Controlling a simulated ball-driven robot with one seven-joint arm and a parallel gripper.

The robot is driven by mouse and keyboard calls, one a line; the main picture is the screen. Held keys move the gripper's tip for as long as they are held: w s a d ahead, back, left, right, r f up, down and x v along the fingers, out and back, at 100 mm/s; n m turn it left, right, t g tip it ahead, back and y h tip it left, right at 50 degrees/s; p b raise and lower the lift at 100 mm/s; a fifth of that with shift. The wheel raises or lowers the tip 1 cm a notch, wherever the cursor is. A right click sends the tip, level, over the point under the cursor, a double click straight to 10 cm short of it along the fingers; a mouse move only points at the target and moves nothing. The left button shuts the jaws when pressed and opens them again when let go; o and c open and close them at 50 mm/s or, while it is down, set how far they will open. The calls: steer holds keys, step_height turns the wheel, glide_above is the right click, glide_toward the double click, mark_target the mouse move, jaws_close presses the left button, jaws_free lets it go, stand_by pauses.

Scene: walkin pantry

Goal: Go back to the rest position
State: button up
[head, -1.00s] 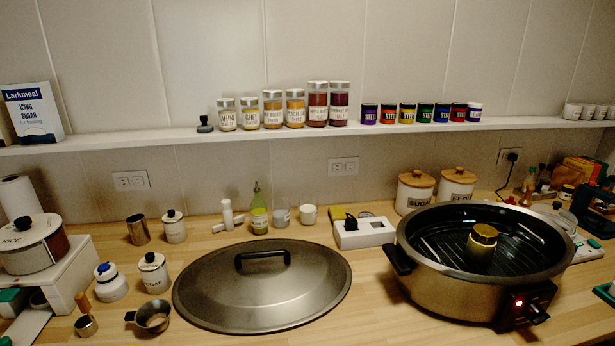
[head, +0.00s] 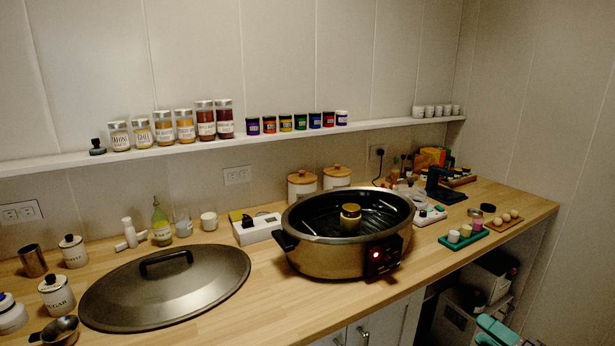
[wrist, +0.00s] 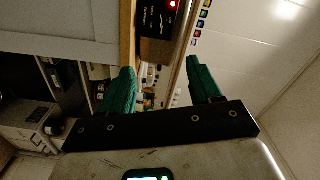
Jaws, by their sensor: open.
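My gripper (wrist: 160,85) shows in the wrist view with its two green fingers wide apart and nothing between them. In the head view a green part of my gripper (head: 497,330) shows at the bottom right edge, in front of the counter and below its top. The electric pan (head: 345,262) stands uncovered on the counter with a gold-lidded jar (head: 350,217) inside it and its red light lit. The pan's control box also shows at the top of the wrist view (wrist: 158,22). My gripper is apart from all of these.
The pan's lid (head: 165,290) lies on the counter (head: 255,305) at left. A green tray (head: 462,239) and a wooden egg board (head: 504,221) sit near the front edge at right. Open shelves with bins (head: 492,285) are below. A wall (head: 560,130) bounds the right side.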

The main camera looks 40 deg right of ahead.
steer(key=w+a+f+n+g+y, duration=0.3)
steer(key=a+f+n+g+y, duration=0.1)
steer(key=a+f, duration=0.4)
steer(key=w+a+f+n+g+y, duration=0.35)
steer(key=a+f, duration=0.25)
steer(key=a, duration=0.4)
steer(key=s+a+f+n+g+h, duration=0.3)
steer(key=s+a+n+g, duration=0.5)
steer(key=a, duration=0.3)
steer(key=shift+a+f+n+g, duration=0.4)
steer(key=shift+f+n+g, duration=0.05)
steer(key=shift+f+n, duration=0.1)
